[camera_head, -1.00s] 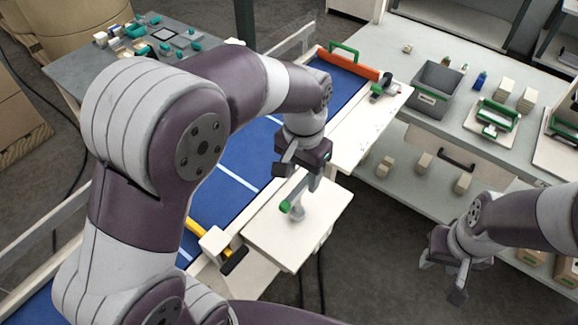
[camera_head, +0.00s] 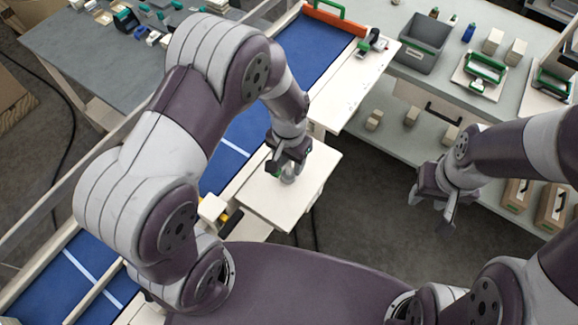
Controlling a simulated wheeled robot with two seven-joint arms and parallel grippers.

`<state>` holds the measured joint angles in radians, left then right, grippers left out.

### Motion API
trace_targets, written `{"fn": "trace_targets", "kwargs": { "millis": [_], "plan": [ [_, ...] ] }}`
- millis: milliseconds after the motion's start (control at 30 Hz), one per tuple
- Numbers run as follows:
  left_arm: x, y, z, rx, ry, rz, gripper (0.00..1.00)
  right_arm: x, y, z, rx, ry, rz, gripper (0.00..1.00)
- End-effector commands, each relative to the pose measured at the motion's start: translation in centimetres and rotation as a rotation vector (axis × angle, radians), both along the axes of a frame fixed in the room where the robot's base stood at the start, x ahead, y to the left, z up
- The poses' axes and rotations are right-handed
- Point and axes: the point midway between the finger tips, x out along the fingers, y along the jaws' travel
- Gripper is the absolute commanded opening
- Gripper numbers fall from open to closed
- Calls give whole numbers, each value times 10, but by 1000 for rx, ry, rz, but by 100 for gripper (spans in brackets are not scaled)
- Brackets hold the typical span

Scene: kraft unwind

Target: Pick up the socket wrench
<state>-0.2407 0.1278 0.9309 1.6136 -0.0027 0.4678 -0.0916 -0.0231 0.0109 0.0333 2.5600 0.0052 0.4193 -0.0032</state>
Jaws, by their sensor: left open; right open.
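My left gripper (camera_head: 286,172) is open and points down just above the small white side shelf (camera_head: 262,204). A pale grey metal piece (camera_head: 290,178) stands on the shelf between or right beside its fingers. It looks like part of the socket wrench, but the gripper hides most of it, and a bit of green shows at the fingers. I cannot tell whether the fingers touch it. My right gripper (camera_head: 434,208) is open and empty, hanging over the floor in front of the right-hand bench.
A blue conveyor bed (camera_head: 313,58) runs behind my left arm, with an orange bar (camera_head: 333,18) across its far end. A yellow-and-black handle (camera_head: 231,221) sits at the shelf's left edge. The right bench carries a grey bin (camera_head: 422,42) and a green-handled tool (camera_head: 487,70).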

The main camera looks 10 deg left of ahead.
Motion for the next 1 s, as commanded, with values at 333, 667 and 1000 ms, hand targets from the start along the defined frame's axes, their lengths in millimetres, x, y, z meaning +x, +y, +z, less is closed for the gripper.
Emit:
{"fn": "trace_targets", "kwargs": {
  "millis": [333, 667, 1000],
  "plan": [
    [0, 0, 0, 0, -1, 0, 0, 0, 0, 0, 0, 0, 0, 43],
    [1, 0, 8, -1, -2, -1, 0, 0, 0, -6, 0, 0, 0, 43],
    [12, -34, 56, -2, -3, -7, 0, 0, 0, -36, 0, 0, 0, 43]
  ]
}}
